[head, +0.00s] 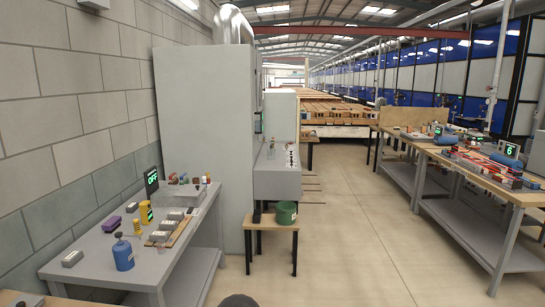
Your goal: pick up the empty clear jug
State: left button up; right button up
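I cannot make out a clear jug in the head view. A blue rounded container with a narrow neck (123,256) stands on the front of the grey table at left. A green bucket (286,213) stands on a small wooden bench in the middle. Neither is clear. Neither of my grippers is in view.
The left grey table (92,252) also holds a yellow device (136,227), a purple block (111,224) and several small items. A tall grey cabinet (197,120) stands behind it. Cluttered workbenches (470,168) line the right. The floor between (350,235) is clear.

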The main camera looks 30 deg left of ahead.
aim_at(271, 156)
jog(key=u, duration=0.5)
jog(key=i, duration=1.85)
jog(key=i+j+z, duration=0.1)
jog(key=i, duration=0.45)
jog(key=i+j+z, duration=0.1)
jog(key=i, duration=0.4)
jog(key=i+j, duration=0.15)
jog(key=i, duration=0.35)
jog(key=i+l+z, duration=0.15)
jog(key=i, duration=1)
jog(key=i+l+z, duration=0.15)
jog(key=i, duration=1.05)
jog(key=i+j+u, duration=0.15)
jog(key=i+u, duration=0.3)
jog(key=i, duration=0.55)
jog(key=i+l+u, duration=0.2)
jog(key=i+u, duration=0.3)
jog(key=i, duration=0.5)
jog(key=i+u, duration=0.25)
jog(key=i, duration=0.2)
jog(key=i+u, duration=0.25)
jog(key=i, duration=0.25)
jog(key=i+l+u, duration=0.25)
jog(key=i, duration=0.2)
jog(key=i+l+u, duration=0.1)
jog(key=i+u, duration=0.15)
jog(key=i, duration=0.2)
jog(key=i+u, duration=0.1)
jog(key=u, duration=2.05)
